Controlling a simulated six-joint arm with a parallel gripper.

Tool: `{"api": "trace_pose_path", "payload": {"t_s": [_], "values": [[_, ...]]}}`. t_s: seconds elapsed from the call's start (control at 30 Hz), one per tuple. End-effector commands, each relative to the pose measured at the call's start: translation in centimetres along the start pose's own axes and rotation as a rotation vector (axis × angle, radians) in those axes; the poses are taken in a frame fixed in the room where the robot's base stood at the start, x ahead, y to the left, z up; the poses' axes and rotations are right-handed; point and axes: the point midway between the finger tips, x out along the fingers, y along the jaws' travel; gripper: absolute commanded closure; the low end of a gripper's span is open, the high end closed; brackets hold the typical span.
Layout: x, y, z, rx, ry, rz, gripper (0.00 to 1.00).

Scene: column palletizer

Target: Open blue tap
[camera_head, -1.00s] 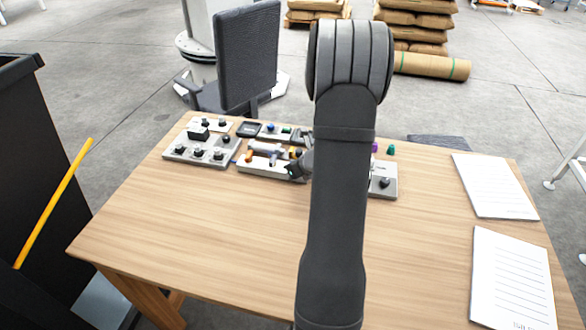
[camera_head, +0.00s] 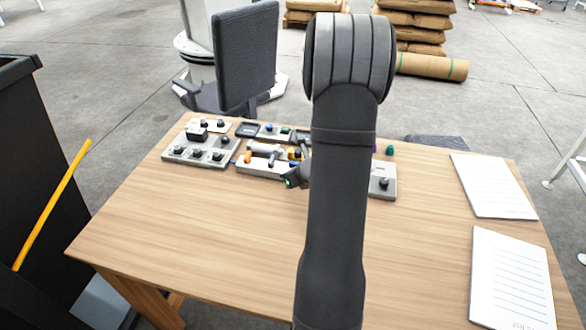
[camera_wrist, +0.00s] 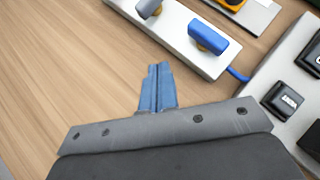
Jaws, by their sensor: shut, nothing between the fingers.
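The blue tap (camera_wrist: 208,34) shows in the wrist view near the right end of a white strip (camera_wrist: 205,68). Its handle lies roughly along the strip. A grey tap (camera_wrist: 150,8) sits left of it, with its handle turned across the strip. My gripper (camera_wrist: 158,72) is shut and empty over the bare wood in front of the strip, to the left of the blue tap and apart from it. In the head view my gripper (camera_head: 289,183) is at the strip's near edge, and my arm hides the blue tap.
A panel with black buttons (camera_wrist: 283,100) lies right of the strip, with a blue cable (camera_wrist: 238,75) between. An orange-handled tap (camera_head: 249,155) and a knob panel (camera_head: 200,152) are at left. White sheets (camera_head: 495,185) lie at right. The table's front (camera_head: 200,225) is clear.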

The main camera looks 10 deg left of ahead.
Motion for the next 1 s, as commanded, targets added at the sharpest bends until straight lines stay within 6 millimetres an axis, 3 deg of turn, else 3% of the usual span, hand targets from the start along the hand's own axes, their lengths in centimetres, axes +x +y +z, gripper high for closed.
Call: {"api": "trace_pose_path", "payload": {"t_s": [0.5, 1.0], "values": [[-6.3, 4.5, 1.8, -0.005, -0.004, 0.002, 1.0], [-7.7, 5.6, 2.1, -0.004, -0.001, 0.004, 1.0]]}}
